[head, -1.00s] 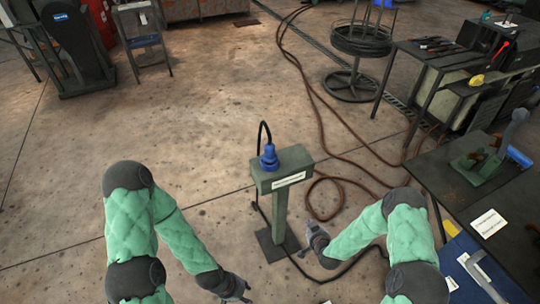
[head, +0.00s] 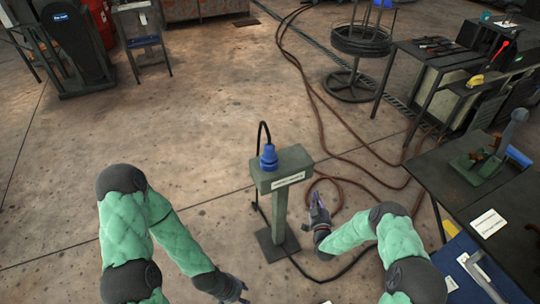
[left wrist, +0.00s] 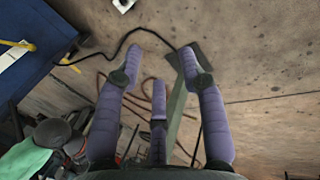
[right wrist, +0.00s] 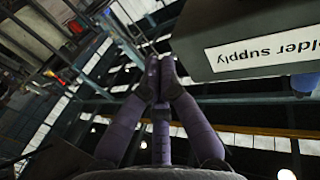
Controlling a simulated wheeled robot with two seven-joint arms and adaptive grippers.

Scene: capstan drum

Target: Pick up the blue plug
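The blue plug (head: 268,157) stands upright on top of a green-grey pedestal (head: 280,205), with a black cable looping up from its top. A blue part of it shows at the right edge of the right wrist view (right wrist: 306,83). My right gripper (head: 317,198) is to the right of the pedestal, below its top and apart from the plug. Its fingers are together and empty in the right wrist view (right wrist: 160,64). My left gripper (head: 246,294) is low, in front of the pedestal's base. Its fingers are spread and empty in the left wrist view (left wrist: 160,52).
The pedestal has a white label (head: 287,181) reading partly "older supply". Brown hose (head: 345,160) and black cable lie on the floor. The floor left of the pedestal is clear.

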